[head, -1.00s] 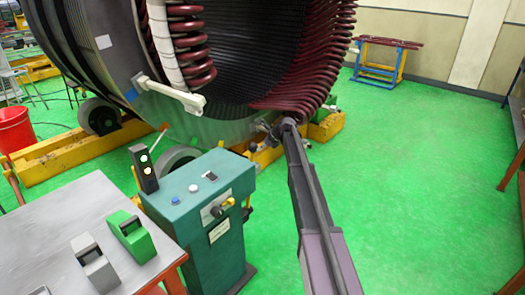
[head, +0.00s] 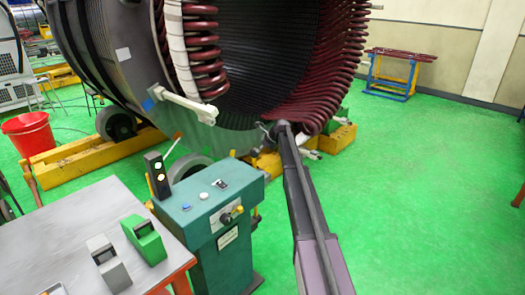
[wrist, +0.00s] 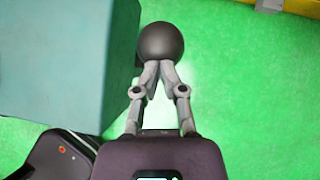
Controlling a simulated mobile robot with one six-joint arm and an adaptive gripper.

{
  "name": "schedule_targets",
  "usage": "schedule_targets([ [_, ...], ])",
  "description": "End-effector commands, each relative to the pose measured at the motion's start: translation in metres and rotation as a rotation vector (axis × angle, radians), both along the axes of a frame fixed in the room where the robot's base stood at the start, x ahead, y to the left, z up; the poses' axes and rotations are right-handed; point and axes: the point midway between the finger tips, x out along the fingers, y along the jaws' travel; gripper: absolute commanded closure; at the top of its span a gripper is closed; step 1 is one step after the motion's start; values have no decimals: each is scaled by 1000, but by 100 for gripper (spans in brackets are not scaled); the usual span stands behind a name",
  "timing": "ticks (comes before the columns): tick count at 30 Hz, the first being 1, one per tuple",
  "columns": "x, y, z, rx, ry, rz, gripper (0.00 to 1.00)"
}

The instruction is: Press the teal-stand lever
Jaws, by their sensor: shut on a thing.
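The teal stand (head: 205,225) is left of my arm in the head view. It has small buttons on top and a yellow-and-black knob on its front panel. In the wrist view a teal block (wrist: 55,60), which looks like the stand, fills the upper left. My gripper (wrist: 161,68) is shut on a dark round lever knob (wrist: 161,42) beside that block. The knob sits at the fingertips, and any shaft under it is hidden.
The large stator (head: 100,75) with dark red coils stands behind the teal stand. A grey table (head: 75,235) with a green device (head: 143,240) is at lower left. A red bucket (head: 28,133) stands farther left. The green floor (head: 420,190) at right is clear.

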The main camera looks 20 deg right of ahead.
Motion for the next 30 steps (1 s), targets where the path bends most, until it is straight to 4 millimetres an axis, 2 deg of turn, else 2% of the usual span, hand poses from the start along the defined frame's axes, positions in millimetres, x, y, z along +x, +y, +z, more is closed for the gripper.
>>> schedule_targets([
  [1, 10, 11, 1, 11, -11, 7, 100],
  [10, 6, 4, 3, 9, -11, 3, 100],
  [20, -18, -22, 16, 6, -11, 1, 100],
  [30, -35, -40, 45, 4, -10, 1, 100],
])
